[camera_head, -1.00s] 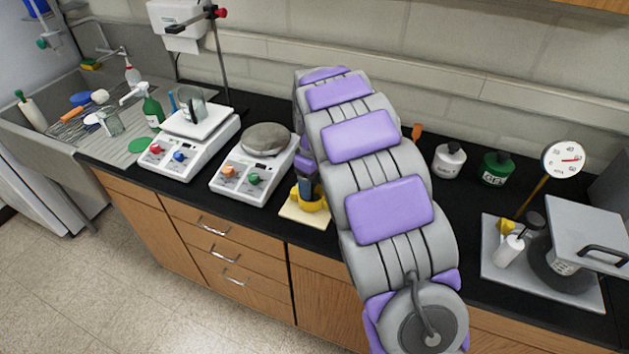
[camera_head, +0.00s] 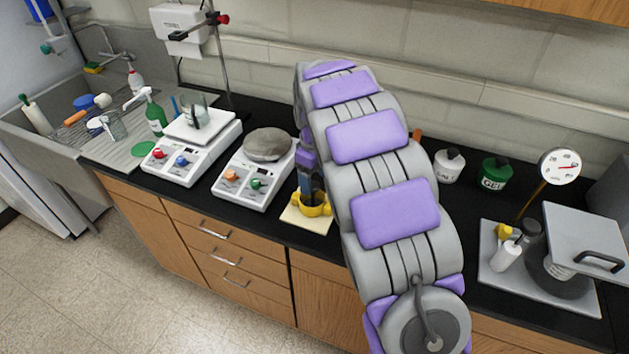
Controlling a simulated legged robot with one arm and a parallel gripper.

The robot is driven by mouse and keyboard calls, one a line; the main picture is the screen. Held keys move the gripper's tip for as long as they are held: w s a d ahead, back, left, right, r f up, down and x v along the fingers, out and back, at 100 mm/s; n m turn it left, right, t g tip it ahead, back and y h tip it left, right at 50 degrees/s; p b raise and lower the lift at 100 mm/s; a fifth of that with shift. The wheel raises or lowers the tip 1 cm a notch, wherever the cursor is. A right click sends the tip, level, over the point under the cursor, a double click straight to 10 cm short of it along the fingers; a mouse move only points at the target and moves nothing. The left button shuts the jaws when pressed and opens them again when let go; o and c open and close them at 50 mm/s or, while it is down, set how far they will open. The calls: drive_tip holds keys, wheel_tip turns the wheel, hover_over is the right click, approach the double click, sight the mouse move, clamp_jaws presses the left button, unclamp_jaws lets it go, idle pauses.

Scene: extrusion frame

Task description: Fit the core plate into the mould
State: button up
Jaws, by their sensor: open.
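A yellow rounded piece (camera_head: 318,210), which looks like the mould, stands on a cream board (camera_head: 292,216) near the front edge of the black counter. My gripper (camera_head: 311,195) points down at it from above, beside my large grey and purple arm. The fingers are small and dark in this view. They overlap the yellow piece in the picture, and I cannot tell whether they touch it. The gripper is open. I cannot make out the core plate; my arm covers the counter just right of the board.
Two white hot plates stand to the left, one with a beaker (camera_head: 196,117) and one with a grey rounded lump (camera_head: 268,144). A sink (camera_head: 35,132) is at far left. A white jar (camera_head: 449,165), a green jar (camera_head: 496,175) and a grey press-like device (camera_head: 585,235) stand right.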

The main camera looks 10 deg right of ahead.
wheel_tip(320, 180, up, 3)
drive_tip(key=shift+r+p, duration=0.1)
drive_tip(key=shift+p, duration=0.45)
drive_tip(key=shift+s+r, duration=0.1)
drive_tip(key=shift+s, duration=0.25)
drive_tip(key=s+r+m+g, duration=0.1)
drive_tip(key=s+r+m, duration=0.2)
drive_tip(key=s, duration=3.7)
drive_tip(key=m, duration=0.5)
drive_tip(key=shift+s+a+r+g, duration=0.3)
drive_tip(key=shift+a+g, duration=0.05)
drive_tip(key=shift+g, duration=0.05)
drive_tip(key=shift+c, duration=0.3)
